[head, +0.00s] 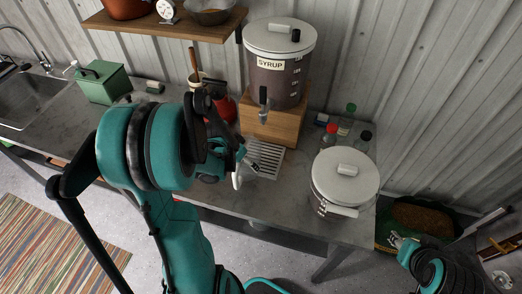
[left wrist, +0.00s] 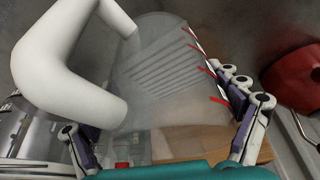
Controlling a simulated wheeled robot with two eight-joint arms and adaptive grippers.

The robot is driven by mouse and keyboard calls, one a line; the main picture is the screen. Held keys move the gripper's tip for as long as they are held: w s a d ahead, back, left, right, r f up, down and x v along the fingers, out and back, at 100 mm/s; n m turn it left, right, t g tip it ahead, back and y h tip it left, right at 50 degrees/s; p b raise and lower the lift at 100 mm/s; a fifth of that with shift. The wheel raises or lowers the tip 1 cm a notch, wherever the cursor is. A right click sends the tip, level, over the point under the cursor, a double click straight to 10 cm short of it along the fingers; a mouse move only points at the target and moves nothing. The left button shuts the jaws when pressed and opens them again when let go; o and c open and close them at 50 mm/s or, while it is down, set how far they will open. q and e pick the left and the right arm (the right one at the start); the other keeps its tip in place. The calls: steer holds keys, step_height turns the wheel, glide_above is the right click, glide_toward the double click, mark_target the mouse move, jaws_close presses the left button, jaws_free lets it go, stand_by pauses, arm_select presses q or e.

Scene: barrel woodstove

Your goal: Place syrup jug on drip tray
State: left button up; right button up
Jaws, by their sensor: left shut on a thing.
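The syrup jug (left wrist: 135,110) is clear, with red marks on its side and a thick white handle. In the left wrist view it sits between the fingers of my left gripper (left wrist: 155,110), which is shut on it. In the head view my left gripper (head: 244,165) is beside the slatted drip tray (head: 264,158), and my arm hides most of the jug; a bit of its white handle (head: 237,181) shows. The tray's slats also show through the jug in the left wrist view. My right gripper (head: 403,245) is at the lower right, away from the jug; its jaws are unclear.
A syrup dispenser (head: 280,75) stands on a wooden block (head: 270,125) behind the tray, its tap above it. A white-lidded pot (head: 344,180) and small bottles (head: 346,120) stand right of the tray. A red container (head: 224,106) is at the left.

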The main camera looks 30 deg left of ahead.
arm_select(q)
steer(key=w, duration=0.2)
steer(key=w+d, duration=0.1)
steer(key=w, duration=0.5)
steer(key=shift+w+d, duration=0.15)
steer(key=shift+w, duration=0.05)
steer(key=x, duration=0.1)
steer(key=b+x, duration=0.1)
steer(key=x, duration=0.1)
steer(key=shift+s+f, duration=0.2)
steer(key=shift+s, duration=0.05)
steer(key=shift+f, duration=0.2)
steer(key=shift+f, duration=0.15)
steer(key=o, duration=1.5)
